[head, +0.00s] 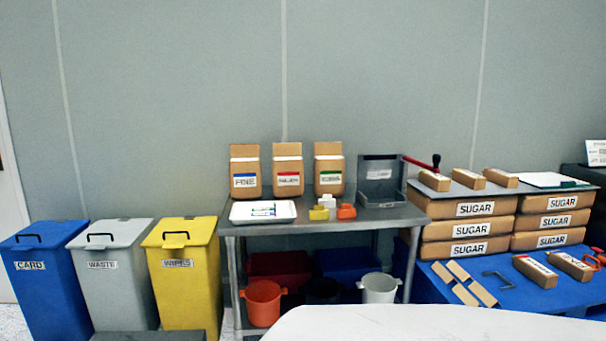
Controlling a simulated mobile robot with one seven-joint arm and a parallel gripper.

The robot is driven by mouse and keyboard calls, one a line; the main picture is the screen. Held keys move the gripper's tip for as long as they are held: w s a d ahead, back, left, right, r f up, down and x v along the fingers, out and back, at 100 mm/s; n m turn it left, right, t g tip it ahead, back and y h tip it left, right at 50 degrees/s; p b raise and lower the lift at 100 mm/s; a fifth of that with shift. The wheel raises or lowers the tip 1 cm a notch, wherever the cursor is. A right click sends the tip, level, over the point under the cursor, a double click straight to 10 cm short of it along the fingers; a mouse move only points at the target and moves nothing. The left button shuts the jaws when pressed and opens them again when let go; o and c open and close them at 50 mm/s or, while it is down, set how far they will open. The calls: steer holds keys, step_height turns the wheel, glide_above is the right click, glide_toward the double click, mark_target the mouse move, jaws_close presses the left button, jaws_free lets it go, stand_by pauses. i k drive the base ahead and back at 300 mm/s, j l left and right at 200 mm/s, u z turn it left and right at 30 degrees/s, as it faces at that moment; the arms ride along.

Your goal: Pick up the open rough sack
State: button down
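Three upright brown paper sacks stand in a row at the back left of the grey metal table (370,222). The left sack (245,165) has a blue label that seems to read FINE. The middle sack (288,164) has a red label and the right sack (329,163) a green label; both words are too small to read surely. I cannot tell which one is the rough sack. Each has a paler band at its top, but whether any mouth is open is unclear. My gripper is not in view.
A white tray (290,211), small yellow and orange scoops (346,212) and a grey box (370,190) share the table. Lidded bins (180,270) stand left. Sugar packs (470,209) stand right on a blue surface (430,290). Buckets (263,305) sit below the table.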

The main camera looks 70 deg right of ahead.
mark_target(287, 172)
steer(key=z, duration=2.1)
steer(key=i+j, duration=0.1)
steer(key=i, duration=3)
steer(key=z, duration=0.05)
